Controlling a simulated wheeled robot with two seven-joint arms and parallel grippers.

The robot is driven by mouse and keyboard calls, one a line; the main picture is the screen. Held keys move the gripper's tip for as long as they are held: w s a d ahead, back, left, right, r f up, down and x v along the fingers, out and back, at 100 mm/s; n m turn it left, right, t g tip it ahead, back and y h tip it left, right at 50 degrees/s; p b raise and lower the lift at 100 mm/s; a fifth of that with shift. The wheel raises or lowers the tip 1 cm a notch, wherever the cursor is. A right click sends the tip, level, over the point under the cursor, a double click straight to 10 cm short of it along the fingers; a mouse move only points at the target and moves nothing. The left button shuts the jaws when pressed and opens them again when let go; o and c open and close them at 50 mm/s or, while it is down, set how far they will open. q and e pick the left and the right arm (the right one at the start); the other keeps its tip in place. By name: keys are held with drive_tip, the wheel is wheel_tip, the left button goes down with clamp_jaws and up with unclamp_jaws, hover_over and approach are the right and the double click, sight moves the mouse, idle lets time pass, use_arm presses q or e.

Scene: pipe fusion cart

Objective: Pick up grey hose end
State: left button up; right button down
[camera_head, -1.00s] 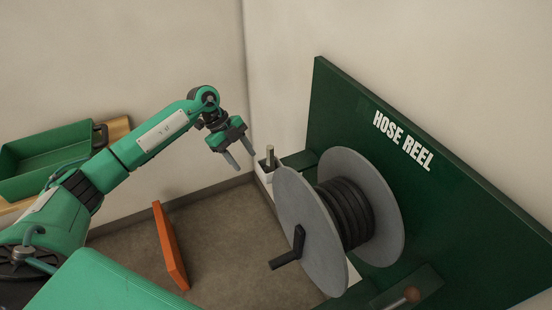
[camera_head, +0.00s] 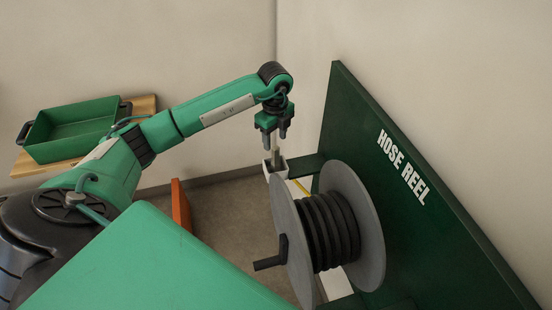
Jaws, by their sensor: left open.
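The fingertips are near the top of the hose end. I cannot tell whether they touch it or reach around it. The lower part of the hose end is hidden inside the holder. My right gripper is not in view.
The reel (camera_head: 368,235) with black hose and a crank (camera_head: 270,262) stands before a green "HOSE REEL" panel (camera_head: 430,235). A green tray (camera_head: 75,130) sits on a wooden shelf at the left. An orange board (camera_head: 181,205) stands on the floor.

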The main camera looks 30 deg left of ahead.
sight(276, 148)
use_arm(q)
drive_tip(key=shift+w+d+f, duration=0.1)
drive_tip(key=shift+d+f, duration=0.05)
drive_tip(key=shift+f, duration=0.65)
wheel_tip(276, 148, down, 4)
drive_tip(key=p, duration=0.3)
drive_tip(key=shift+f, duration=0.65)
drive_tip(key=shift+w, duration=0.1)
clamp_jaws()
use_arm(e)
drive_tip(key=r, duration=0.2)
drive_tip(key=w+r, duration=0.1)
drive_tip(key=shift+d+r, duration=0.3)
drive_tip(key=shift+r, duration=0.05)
use_arm(q)
drive_tip(key=shift+r, duration=0.1)
